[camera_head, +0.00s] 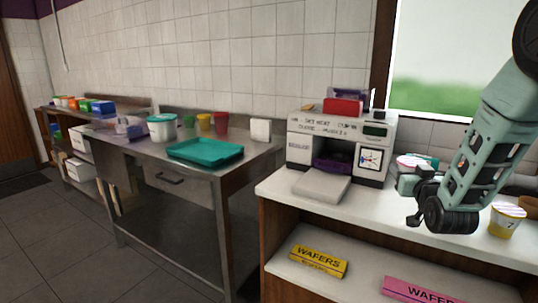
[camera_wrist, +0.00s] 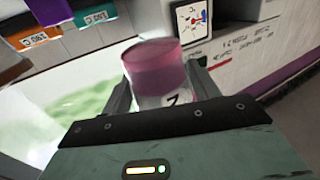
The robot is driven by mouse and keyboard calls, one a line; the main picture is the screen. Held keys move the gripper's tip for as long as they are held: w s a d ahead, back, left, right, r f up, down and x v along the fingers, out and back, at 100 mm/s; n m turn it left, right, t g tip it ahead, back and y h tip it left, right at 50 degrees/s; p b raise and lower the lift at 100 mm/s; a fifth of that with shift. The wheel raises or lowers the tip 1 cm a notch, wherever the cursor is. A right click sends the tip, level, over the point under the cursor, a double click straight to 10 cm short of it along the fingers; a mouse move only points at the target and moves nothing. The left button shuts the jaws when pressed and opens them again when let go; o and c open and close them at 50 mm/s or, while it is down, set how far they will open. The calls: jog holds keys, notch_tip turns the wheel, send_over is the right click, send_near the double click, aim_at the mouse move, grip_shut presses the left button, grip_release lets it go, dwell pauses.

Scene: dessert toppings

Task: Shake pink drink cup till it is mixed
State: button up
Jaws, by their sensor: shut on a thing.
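The pink drink cup (camera_wrist: 155,66) has a pink upper part and a pale lower part with a dark mark like a 7. In the wrist view it stands between the two fingers of my gripper (camera_wrist: 160,88), which is shut on it. The lower end of the cup is hidden behind the gripper body. In the head view my gripper (camera_head: 408,182) is above the white counter, right of the white machine. The cup is hard to make out there.
A white machine (camera_head: 338,140) stands left of my gripper on the white counter (camera_head: 300,193). A pale yellow cup (camera_head: 506,220) marked 7 stands at right. Yellow (camera_head: 318,261) and pink (camera_head: 425,292) wafer boxes lie on the shelf below. A teal tray (camera_head: 205,152) lies on the steel table.

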jog(key=a+f+y+p, duration=0.1)
jog(key=a, duration=0.1)
jog(key=s+a+f+n+y+p, duration=0.1)
jog(key=a+f+p, duration=0.1)
jog(key=a, duration=0.1)
jog(key=s+a+f+y+p, duration=0.1)
jog(key=a+f+p, duration=0.1)
jog(key=shift+s+a+f+n, duration=0.1)
jog(key=shift+a+n, duration=0.3)
jog(key=shift+s+a+p, duration=0.2)
jog(key=shift+a+p, duration=0.1)
jog(key=shift+p, duration=0.15)
notch_tip(320, 180, up, 6)
jog(key=f, duration=0.7)
jog(key=shift+s+a+f, duration=0.1)
jog(key=shift+a+f, duration=0.1)
jog(key=shift+f, duration=0.05)
notch_tip(320, 180, up, 7)
notch_tip(320, 180, down, 7)
jog(key=shift+r, duration=0.25)
